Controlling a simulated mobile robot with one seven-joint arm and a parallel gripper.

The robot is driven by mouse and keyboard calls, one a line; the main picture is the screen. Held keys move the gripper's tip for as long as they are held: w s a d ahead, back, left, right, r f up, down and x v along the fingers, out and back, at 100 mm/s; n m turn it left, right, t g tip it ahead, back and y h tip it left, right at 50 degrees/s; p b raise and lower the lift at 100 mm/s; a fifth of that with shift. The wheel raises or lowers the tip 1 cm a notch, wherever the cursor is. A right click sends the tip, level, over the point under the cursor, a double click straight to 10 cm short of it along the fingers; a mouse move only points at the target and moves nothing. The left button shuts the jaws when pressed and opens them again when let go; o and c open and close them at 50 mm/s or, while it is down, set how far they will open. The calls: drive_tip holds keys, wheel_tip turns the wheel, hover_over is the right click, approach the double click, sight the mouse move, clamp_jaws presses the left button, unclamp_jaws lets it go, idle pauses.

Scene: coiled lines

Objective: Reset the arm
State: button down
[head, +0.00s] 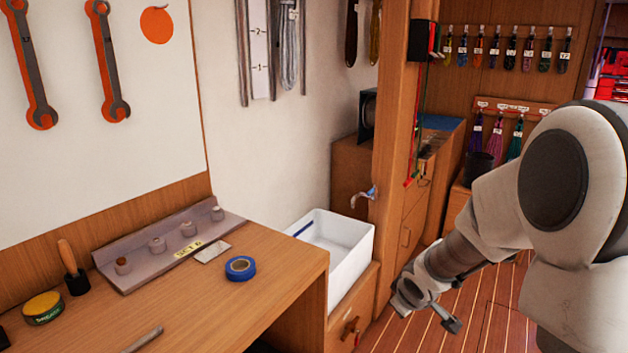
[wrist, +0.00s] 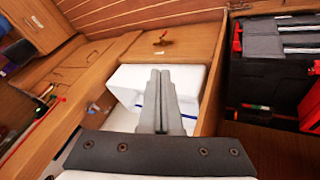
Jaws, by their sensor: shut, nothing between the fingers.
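My arm reaches in from the right of the head view, its end hanging low over the plank floor, right of the white bin (head: 342,240). In the wrist view my gripper (wrist: 160,74) has its two grey fingers pressed together with nothing between them. Behind the fingers in that view is the white bin (wrist: 130,80) with a thin blue item (wrist: 139,107) inside. The fingers hide part of the bin. In the head view the fingertips are too small to read clearly.
A wooden workbench (head: 215,290) on the left carries blue tape (head: 240,268), a green-yellow tin (head: 43,308) and a grey rack (head: 165,245). Plank floor (head: 485,315) lies open beneath my arm. Dark cases (wrist: 275,70) show right in the wrist view.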

drive_tip(key=s+r+m+h, duration=0.2)
drive_tip(key=s+r+m, duration=0.2)
drive_tip(key=s+r, duration=0.7)
drive_tip(key=s+a+r+m+y, duration=0.1)
drive_tip(key=s+a+r+m, duration=0.15)
drive_tip(key=s, duration=0.45)
drive_tip(key=s+a+r+m+y, duration=0.1)
drive_tip(key=s+a+r+y, duration=0.15)
drive_tip(key=s, duration=0.45)
wheel_tip(320, 180, up, 19)
drive_tip(key=p, duration=1.8)
drive_tip(key=shift+s+g+h, duration=0.3)
drive_tip(key=shift+g+h, duration=0.05)
drive_tip(key=shift+g, duration=0.05)
drive_tip(key=shift+r+n, duration=0.1)
drive_tip(key=shift+n, duration=0.15)
